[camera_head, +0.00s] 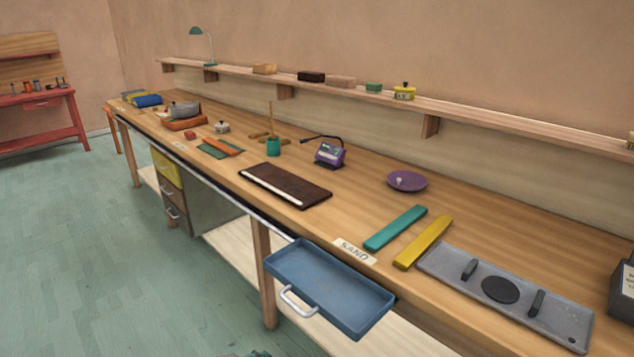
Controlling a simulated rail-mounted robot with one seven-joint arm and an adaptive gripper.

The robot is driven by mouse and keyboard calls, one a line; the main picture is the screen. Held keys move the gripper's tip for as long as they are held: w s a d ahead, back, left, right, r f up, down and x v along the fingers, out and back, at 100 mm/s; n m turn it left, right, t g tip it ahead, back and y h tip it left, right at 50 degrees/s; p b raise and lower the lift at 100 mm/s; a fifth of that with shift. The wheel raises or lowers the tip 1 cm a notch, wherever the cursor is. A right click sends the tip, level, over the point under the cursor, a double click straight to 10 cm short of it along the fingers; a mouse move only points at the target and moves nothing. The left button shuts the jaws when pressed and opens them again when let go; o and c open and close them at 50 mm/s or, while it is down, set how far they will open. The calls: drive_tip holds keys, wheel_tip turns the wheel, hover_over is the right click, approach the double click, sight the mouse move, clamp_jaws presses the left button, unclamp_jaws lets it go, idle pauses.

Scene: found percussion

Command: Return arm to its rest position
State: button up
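My gripper cannot be made out in the head view. Only a small dark teal sliver (250,354) shows at the bottom edge, and I cannot tell what it belongs to. The long wooden workbench (350,225) runs from the far left to the near right. A blue drawer (330,287) with a pale handle stands pulled out from its front, and it looks empty. No arm shows over the bench top.
On the bench lie a dark brown board (285,186), a purple dish (407,181), a purple device (330,153), a teal bar (396,228), a yellow bar (423,241) and a grey plate (505,295). A wall shelf (460,117) runs behind. Open floor (110,260) lies left.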

drive_tip(key=s+d+f+m+g+y+p, duration=0.15)
drive_tip(key=s+d+f+g, duration=0.25)
drive_tip(key=d+f, duration=0.5)
drive_tip(key=s+d+f+m+g+y+p, duration=0.1)
drive_tip(key=s+d+f+m+g, duration=0.2)
drive_tip(key=d+f, duration=0.65)
drive_tip(key=s+d+f+m+g+y+p, duration=0.1)
drive_tip(key=s+d+f, duration=0.4)
drive_tip(key=s, duration=0.5)
drive_tip(key=s+d+f+m+g+y+p, duration=0.1)
drive_tip(key=s+d+f+m+g+y, duration=0.2)
drive_tip(key=s+d+f+m+g, duration=0.2)
drive_tip(key=s+d+f+g, duration=0.1)
drive_tip(key=s+d, duration=0.2)
drive_tip(key=s, duration=0.1)
drive_tip(key=shift+s+m+g, duration=0.3)
drive_tip(key=shift+s+m, duration=0.05)
drive_tip(key=shift+d, duration=0.1)
